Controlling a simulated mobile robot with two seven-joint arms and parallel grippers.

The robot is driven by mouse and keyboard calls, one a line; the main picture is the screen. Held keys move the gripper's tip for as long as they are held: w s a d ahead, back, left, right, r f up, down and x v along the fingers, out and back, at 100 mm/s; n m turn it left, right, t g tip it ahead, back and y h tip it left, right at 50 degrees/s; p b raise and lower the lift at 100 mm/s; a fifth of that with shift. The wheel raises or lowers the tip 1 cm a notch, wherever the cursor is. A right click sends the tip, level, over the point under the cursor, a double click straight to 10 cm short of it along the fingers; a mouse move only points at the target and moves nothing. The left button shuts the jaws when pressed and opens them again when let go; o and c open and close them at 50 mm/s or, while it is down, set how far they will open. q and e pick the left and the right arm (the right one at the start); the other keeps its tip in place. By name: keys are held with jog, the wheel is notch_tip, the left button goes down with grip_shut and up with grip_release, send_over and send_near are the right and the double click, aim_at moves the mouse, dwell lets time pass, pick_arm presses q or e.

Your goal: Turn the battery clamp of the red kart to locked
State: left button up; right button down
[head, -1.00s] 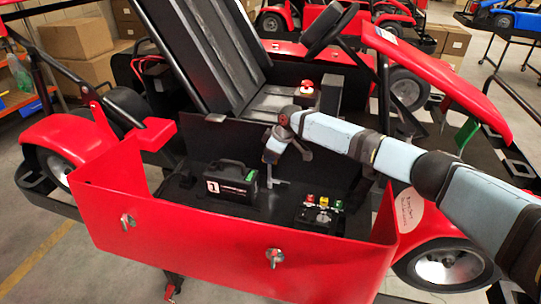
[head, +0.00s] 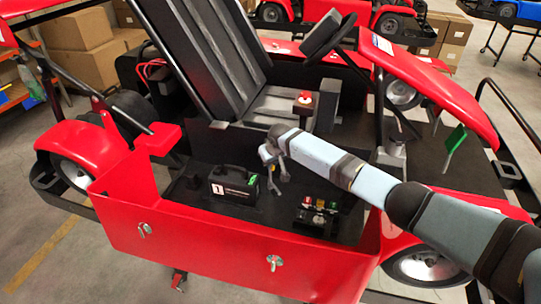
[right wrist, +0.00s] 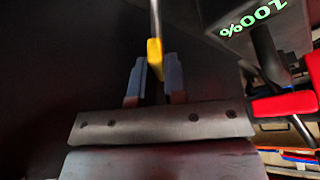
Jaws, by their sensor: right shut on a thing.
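The red kart (head: 190,240) stands before me with its side bay open from above. A black battery (head: 234,187) with a white "1" label sits upright on the bay floor. My right gripper (head: 273,180) is at the battery's right end. In the right wrist view, my right gripper (right wrist: 154,76) is shut on the yellow-tipped handle (right wrist: 154,52) of the battery clamp, a thin metal rod between the fingers. The battery (right wrist: 262,28) shows there at upper right with a green "100%" display. The clamp's base is hidden. My left gripper is not in view.
A small switch panel (head: 317,213) with red, yellow and green switches is right of the battery. The red side panel (head: 225,250) walls the near side. The black seat (head: 215,60) and a red-topped button post (head: 304,104) stand behind the bay.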

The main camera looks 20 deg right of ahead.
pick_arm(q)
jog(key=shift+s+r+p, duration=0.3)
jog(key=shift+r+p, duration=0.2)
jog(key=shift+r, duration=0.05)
pick_arm(e)
jog(key=shift+m+h, duration=0.3)
jog(key=shift+m, duration=0.5)
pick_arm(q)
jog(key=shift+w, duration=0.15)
pick_arm(e)
jog(key=c, duration=1.2)
grip_release()
jog(key=shift+o, duration=0.2)
jog(key=shift+s+r, duration=0.15)
jog(key=shift+r, duration=0.3)
pick_arm(q)
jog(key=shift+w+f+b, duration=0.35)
jog(key=shift+b, duration=0.35)
pick_arm(e)
jog(key=v, duration=1.3)
